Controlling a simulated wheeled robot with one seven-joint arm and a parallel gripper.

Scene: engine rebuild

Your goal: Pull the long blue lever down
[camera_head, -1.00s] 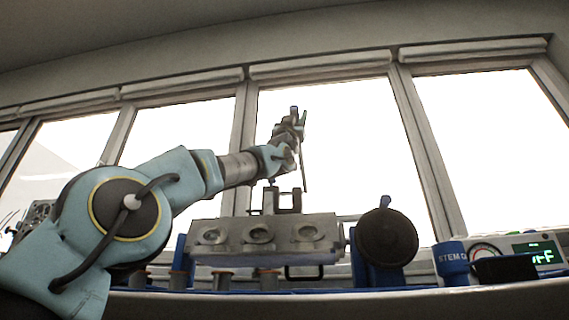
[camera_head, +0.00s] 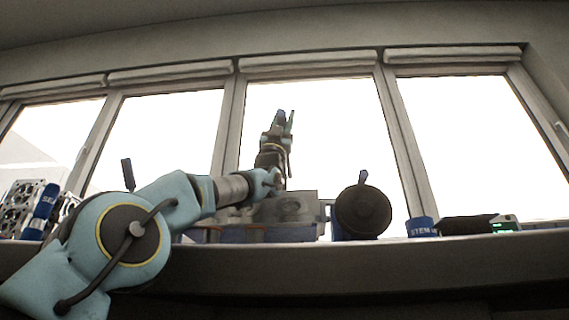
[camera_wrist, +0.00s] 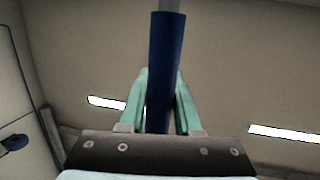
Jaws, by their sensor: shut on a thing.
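The long blue lever shows in the wrist view as a dark blue grip (camera_wrist: 166,62) on a grey rod. My gripper (camera_wrist: 161,92) has its two green fingers on either side of the grip, shut on it. In the head view my gripper (camera_head: 286,120) points upward in front of the bright window, and a small blue tip shows beside its green finger. The lever's lower end and pivot are hidden in the head view.
A grey engine block (camera_head: 290,208) stands on the bench (camera_head: 350,262), partly behind my arm. A round dark disc (camera_head: 363,211) stands right of it. A blue cup (camera_head: 420,227) and a dark device (camera_head: 477,224) are further right. Silver parts (camera_head: 20,205) stand at the far left.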

